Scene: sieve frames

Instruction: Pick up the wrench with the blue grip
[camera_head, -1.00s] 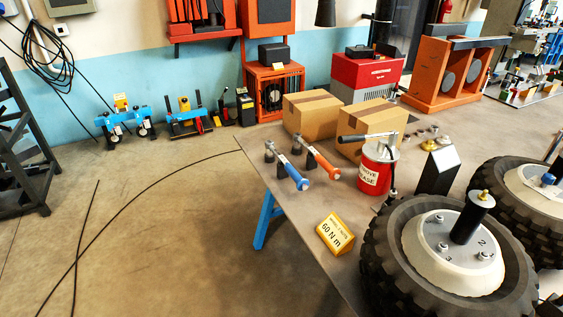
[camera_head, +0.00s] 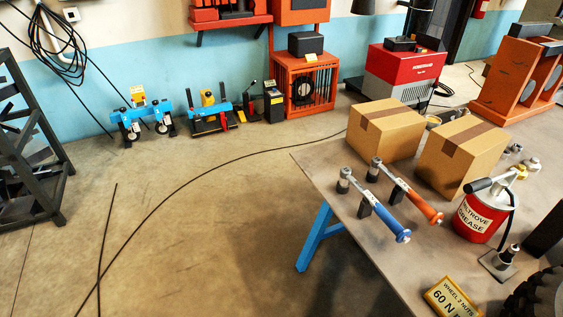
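The wrench with the blue grip (camera_head: 386,219) lies near the left edge of the table (camera_head: 333,174). Its grip end points toward the front right and its metal head toward the back left, raised on a small dark stand. A similar wrench with an orange grip (camera_head: 418,203) lies beside it, to the right and roughly parallel. Neither of my grippers shows in the head view.
Two cardboard boxes (camera_head: 384,134) stand behind the wrenches. A red grease can (camera_head: 478,219) stands right of them, and a yellow note block (camera_head: 451,298) lies at the front. A tyre (camera_head: 540,297) fills the lower right corner. The floor left of the table is open, with cables on it.

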